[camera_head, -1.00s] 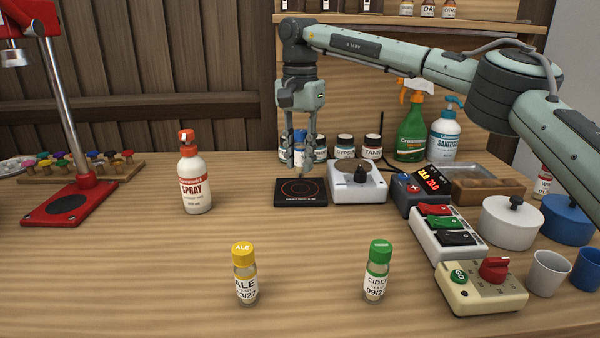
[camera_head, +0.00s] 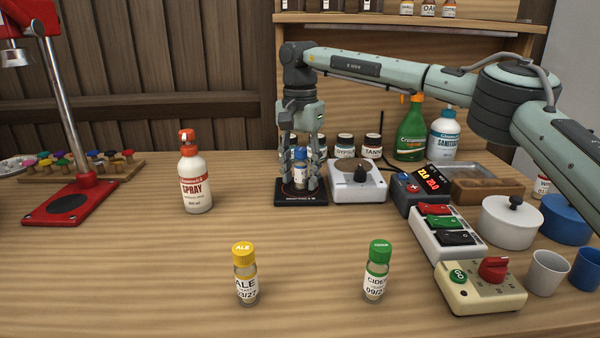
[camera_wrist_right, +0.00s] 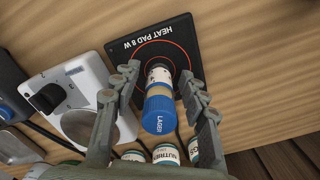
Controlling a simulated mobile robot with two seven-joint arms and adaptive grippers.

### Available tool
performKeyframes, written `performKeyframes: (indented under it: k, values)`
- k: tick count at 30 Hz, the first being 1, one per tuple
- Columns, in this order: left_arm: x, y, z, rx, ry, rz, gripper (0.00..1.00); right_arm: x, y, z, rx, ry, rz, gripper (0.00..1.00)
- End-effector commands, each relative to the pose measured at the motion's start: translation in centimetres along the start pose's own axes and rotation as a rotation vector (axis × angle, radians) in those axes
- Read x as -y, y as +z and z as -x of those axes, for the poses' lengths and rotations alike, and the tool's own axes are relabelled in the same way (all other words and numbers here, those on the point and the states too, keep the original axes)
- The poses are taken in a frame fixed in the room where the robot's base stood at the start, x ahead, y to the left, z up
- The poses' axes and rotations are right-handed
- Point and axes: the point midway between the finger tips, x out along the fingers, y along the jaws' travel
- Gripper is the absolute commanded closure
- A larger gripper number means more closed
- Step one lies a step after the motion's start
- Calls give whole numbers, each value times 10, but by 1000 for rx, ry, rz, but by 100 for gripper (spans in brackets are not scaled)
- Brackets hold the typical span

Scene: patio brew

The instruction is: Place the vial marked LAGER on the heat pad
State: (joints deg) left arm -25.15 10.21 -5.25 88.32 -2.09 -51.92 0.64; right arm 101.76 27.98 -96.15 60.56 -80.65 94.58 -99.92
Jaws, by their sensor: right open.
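The LAGER vial (camera_head: 300,172), with a blue cap, stands upright on the black heat pad (camera_head: 315,198). In the wrist view the vial (camera_wrist_right: 160,95) shows its cap toward me, and its base is inside the orange ring of the heat pad (camera_wrist_right: 178,30). My right gripper (camera_head: 300,185) points down over the pad. Its fingers are open on either side of the vial; the wrist view shows the gripper (camera_wrist_right: 160,95) with gaps beside the glass. My left gripper is not in view.
A white stirrer plate (camera_head: 372,190) is close to the pad's right. Jars (camera_head: 345,146) stand behind. A spray bottle (camera_head: 195,180) is to the left. The ALE vial (camera_head: 245,275) and CIDER vial (camera_head: 376,272) stand in front. The wood between them and the pad is clear.

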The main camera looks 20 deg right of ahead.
Motion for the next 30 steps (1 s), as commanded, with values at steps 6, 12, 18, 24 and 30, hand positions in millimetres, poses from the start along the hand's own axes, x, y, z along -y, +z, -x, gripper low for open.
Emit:
performKeyframes:
  k: [6, 12, 18, 24, 30]
  values:
    - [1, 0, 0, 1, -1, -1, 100, 1, 0, 11, -1, -3, -1, 56]
    - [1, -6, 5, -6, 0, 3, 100, 1, 0, 51, -2, -4, 0, 56]
    - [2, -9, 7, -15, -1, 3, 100, 1, 1, 92, -1, -3, 1, 56]
    - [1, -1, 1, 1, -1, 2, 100, 1, 0, 117, -1, 0, 1, 56]
    - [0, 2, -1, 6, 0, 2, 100, 0, 0, 123, 0, 0, 2, 56]
